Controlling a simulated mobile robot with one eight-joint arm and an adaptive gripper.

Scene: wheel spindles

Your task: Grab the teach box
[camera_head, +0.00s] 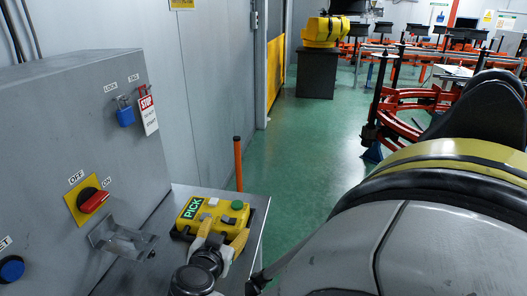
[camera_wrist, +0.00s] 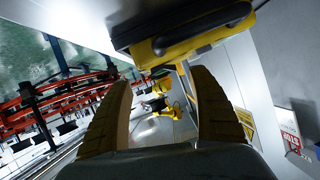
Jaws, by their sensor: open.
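The teach box (camera_head: 208,213) is yellow with a green PICK label and several buttons, one of them green. It lies at the edge of a grey metal shelf (camera_head: 257,212) in the head view. In the wrist view my gripper (camera_wrist: 160,78) is open with nothing between the fingers. A yellow-and-black body, apparently the teach box (camera_wrist: 190,32), is just beyond and above the fingertips. I cannot tell whether they touch it.
A grey cabinet (camera_head: 60,135) stands at left with a red OFF/ON switch (camera_head: 93,201), blue padlock (camera_head: 125,113), red-and-white tag (camera_head: 148,112) and a metal bracket (camera_head: 120,240) close to my gripper. An orange post (camera_head: 238,164) rises behind the shelf. Green floor (camera_head: 300,150) is open beyond.

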